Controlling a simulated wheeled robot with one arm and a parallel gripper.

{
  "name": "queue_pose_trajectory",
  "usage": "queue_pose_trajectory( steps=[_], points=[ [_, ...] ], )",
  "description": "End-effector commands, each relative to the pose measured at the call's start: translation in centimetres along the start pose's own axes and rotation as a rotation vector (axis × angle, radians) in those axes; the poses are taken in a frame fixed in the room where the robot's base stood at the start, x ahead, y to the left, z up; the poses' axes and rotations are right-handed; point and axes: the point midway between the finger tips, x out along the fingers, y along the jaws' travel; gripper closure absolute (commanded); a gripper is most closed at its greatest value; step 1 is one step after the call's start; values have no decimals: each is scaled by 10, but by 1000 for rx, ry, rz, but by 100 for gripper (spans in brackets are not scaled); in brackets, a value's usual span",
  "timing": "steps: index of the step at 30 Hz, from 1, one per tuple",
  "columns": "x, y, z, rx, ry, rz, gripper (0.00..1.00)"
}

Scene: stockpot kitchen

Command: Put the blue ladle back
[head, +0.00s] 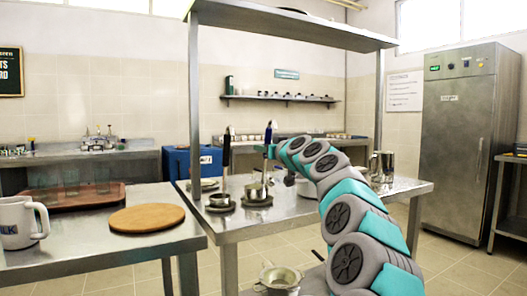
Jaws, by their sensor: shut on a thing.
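My gripper (269,151) is small in the head view, at the far end of my teal and grey arm, above the steel table. It is shut on the upright blue ladle (268,134), whose dark blue handle end rises above the fingers. The ladle's lower part runs down toward a small metal pot (257,193) on a plate. I cannot tell whether its bowl is inside that pot or above it. A second, black-handled ladle (226,150) stands upright at a similar small pot (220,201) to the left.
The steel table (300,212) has an overhead shelf (290,22) on posts above my arm. A metal jug (382,166) stands at its right. On the left counter are a white mug (20,222), a round wooden board (147,218) and a brown tray (75,199). A strainer (280,278) is low in front.

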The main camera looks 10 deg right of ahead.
Motion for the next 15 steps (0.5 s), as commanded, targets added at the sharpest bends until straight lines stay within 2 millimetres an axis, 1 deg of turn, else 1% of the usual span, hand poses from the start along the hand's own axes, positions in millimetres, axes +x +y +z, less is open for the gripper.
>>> queue_pose_trajectory(
  steps=[3,14,15],
  points=[
    [0,-1,6,0,1,0,100],
    [0,0,9,-1,1,1,100],
    [0,0,8,-1,1,1,71]
  ],
)
